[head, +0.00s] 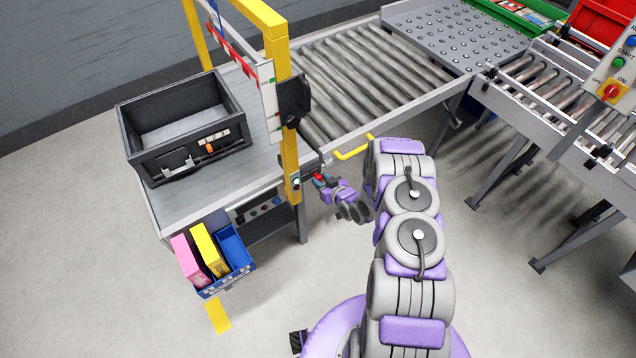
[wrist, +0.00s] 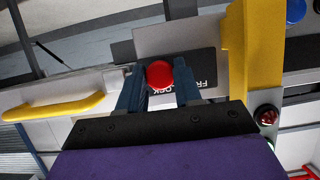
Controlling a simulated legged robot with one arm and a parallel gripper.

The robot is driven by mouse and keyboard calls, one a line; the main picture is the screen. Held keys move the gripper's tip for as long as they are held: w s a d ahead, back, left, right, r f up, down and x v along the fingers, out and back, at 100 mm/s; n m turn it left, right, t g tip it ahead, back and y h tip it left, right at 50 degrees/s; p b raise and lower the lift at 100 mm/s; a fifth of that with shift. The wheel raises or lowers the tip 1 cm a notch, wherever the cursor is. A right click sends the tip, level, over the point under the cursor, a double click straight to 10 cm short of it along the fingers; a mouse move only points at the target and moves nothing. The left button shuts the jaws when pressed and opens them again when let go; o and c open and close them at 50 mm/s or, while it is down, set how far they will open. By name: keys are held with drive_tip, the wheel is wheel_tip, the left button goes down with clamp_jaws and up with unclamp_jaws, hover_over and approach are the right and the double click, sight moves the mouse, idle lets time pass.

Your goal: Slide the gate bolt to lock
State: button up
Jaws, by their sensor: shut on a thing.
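The red round knob of the gate bolt (wrist: 160,74) sits between the two blue fingers of my gripper (wrist: 160,88) in the wrist view, and the fingers are shut on it.
A yellow handle (head: 355,149) sticks out right of the gripper, also in the wrist view (wrist: 55,105). A black crate (head: 190,125) stands on the bench (head: 215,200). A blue bin (head: 238,260) hangs in front. A roller conveyor (head: 370,75) runs behind. Open floor lies in front.

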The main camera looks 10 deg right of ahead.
drive_tip(key=shift+w+d+r, duration=0.1)
drive_tip(key=shift+w+d, duration=0.05)
drive_tip(key=shift+d, duration=0.05)
drive_tip(key=o, duration=1)
drive_tip(key=shift+d, duration=0.2)
drive_tip(key=shift+o, duration=0.2)
drive_tip(key=p+v, duration=0.2)
drive_tip(key=v, duration=1.5)
drive_tip(key=shift+s+p, duration=0.2)
drive_tip(key=shift+p, duration=0.1)
